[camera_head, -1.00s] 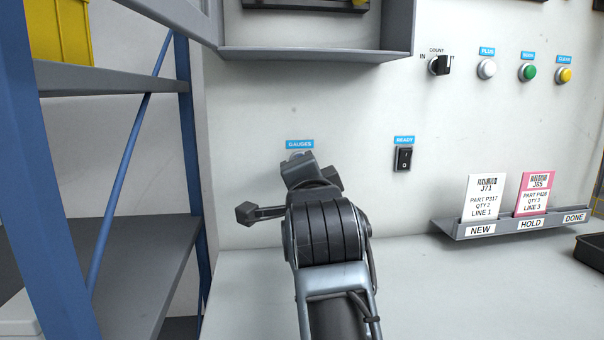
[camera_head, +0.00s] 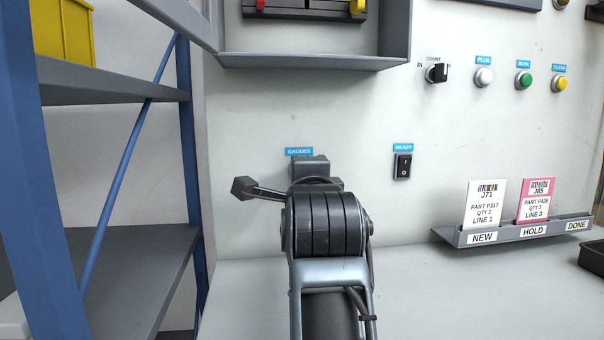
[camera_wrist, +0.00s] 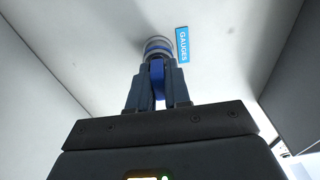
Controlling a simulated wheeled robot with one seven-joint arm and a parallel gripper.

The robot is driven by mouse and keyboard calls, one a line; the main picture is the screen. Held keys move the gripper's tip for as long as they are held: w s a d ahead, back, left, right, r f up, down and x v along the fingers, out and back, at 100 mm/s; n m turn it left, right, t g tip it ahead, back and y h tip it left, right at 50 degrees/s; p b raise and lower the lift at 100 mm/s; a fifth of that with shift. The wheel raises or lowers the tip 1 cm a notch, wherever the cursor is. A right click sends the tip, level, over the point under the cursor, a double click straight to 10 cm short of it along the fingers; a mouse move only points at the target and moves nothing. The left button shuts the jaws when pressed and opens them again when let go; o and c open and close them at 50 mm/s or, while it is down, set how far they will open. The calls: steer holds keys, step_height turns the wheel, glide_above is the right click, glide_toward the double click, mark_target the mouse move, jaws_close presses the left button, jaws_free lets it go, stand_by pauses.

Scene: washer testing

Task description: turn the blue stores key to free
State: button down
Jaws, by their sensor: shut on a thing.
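A round silver lock (camera_wrist: 158,44) sits on the white wall beside a blue label reading GAUGES (camera_wrist: 183,45) in the wrist view. A blue key (camera_wrist: 157,72) stands out from the lock. My gripper (camera_wrist: 158,88) is shut on the blue key, one finger on each side. In the head view, my gripper (camera_head: 311,168) is at the wall just below the GAUGES label (camera_head: 299,152). My wrist hides the key and lock there. I see no label reading stores or free.
A black READY rocker switch (camera_head: 403,167) is to the right. A grey shelf box (camera_head: 315,61) hangs above. A blue-framed rack (camera_head: 187,150) stands at the left. A card holder (camera_head: 512,231) with two cards is at the right. The worktop below is clear.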

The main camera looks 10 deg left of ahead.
steer(key=shift+a, duration=0.2)
steer(key=c, duration=1)
jaws_free()
steer(key=shift+w, duration=0.1)
